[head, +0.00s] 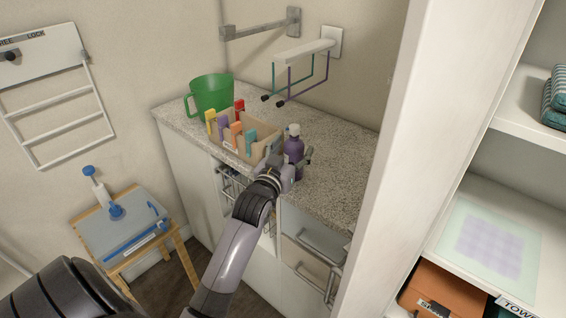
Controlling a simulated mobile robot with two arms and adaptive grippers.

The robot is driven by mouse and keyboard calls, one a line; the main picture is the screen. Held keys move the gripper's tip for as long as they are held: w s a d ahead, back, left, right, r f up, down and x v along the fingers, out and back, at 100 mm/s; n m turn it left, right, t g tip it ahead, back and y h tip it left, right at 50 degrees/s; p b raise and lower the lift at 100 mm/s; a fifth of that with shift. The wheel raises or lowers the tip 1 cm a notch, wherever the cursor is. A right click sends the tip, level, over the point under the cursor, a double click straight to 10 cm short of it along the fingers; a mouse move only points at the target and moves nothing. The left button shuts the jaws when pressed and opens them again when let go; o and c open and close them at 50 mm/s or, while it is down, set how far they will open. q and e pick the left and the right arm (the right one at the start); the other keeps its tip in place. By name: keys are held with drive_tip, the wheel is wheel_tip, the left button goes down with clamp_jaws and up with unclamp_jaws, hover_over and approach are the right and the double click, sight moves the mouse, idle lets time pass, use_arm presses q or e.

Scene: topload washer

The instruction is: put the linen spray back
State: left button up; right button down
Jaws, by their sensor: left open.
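A purple bottle with a white top (294,146), likely the linen spray, stands upright on the speckled counter near its front edge. No label on it can be read. My left gripper (293,159) is open at the bottle. One finger shows on the bottle's right side and the other is near its left side. Whether the fingers touch it I cannot tell. The gripper hides part of the bottle's lower body. My right gripper is not in view.
A divided caddy (262,149) with colored items stands just left of the bottle, and a green mug (212,95) behind it. A wall rack (305,52) hangs above the counter. A tall white panel (420,150) bounds the right. The counter (335,185) right of the bottle is clear.

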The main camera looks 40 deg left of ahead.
use_arm(q)
drive_tip(key=v, duration=1.1)
drive_tip(key=shift+b, duration=0.4)
